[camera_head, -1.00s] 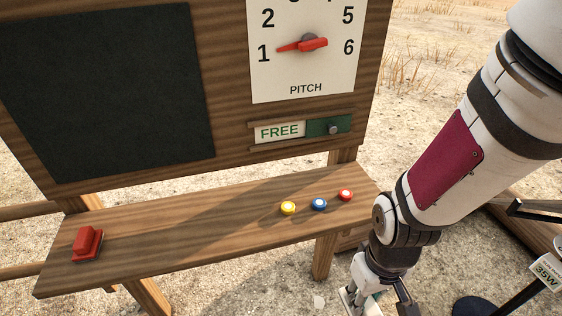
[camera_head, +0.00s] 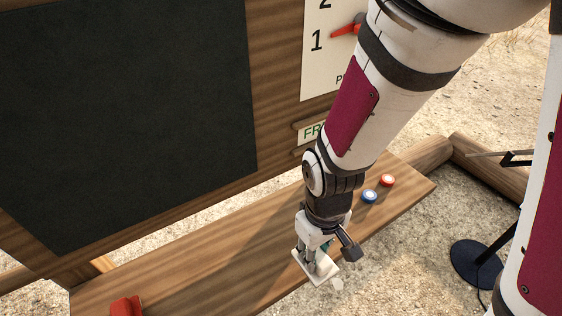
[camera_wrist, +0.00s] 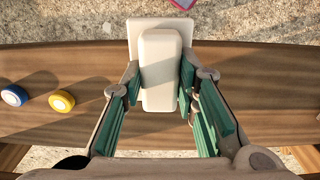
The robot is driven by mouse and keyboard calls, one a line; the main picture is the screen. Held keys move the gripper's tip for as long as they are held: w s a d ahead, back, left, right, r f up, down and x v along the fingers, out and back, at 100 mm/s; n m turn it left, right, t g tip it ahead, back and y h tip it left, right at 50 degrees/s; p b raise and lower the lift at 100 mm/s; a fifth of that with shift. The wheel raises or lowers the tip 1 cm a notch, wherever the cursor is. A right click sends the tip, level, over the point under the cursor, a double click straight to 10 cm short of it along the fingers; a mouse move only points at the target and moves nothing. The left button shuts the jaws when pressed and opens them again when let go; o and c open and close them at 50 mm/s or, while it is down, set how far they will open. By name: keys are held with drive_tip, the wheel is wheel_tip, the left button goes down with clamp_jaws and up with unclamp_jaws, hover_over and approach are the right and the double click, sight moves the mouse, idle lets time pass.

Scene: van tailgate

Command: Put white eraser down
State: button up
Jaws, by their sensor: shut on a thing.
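My gripper (camera_wrist: 160,85) is shut on the white eraser (camera_wrist: 160,62), with a finger on each side of it in the wrist view. The eraser is a white block on a wider pale base plate. In the head view the eraser (camera_head: 320,272) shows below my gripper (camera_head: 316,258), at the front edge of the wooden shelf (camera_head: 215,265). In the wrist view its far end reaches past the shelf edge. I cannot tell whether it touches the shelf.
A red block (camera_head: 127,306) sits at the shelf's left. Blue (camera_head: 370,195) and red (camera_head: 387,180) buttons are at the right; a yellow button (camera_wrist: 62,101) shows in the wrist view. The dark board (camera_head: 120,110) stands behind. Shelf between the red block and my gripper is clear.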

drive_tip(key=w, duration=0.5)
drive_tip(key=w+f, duration=0.1)
drive_tip(key=w, duration=0.8)
drive_tip(key=shift+w+d+f, duration=0.25)
drive_tip(key=shift+w+d, duration=0.1)
drive_tip(key=shift+w, duration=0.05)
drive_tip(key=shift+f, duration=1.7)
drive_tip(key=shift+f, duration=0.1)
drive_tip(key=o, duration=1)
drive_tip(key=shift+o, duration=0.2)
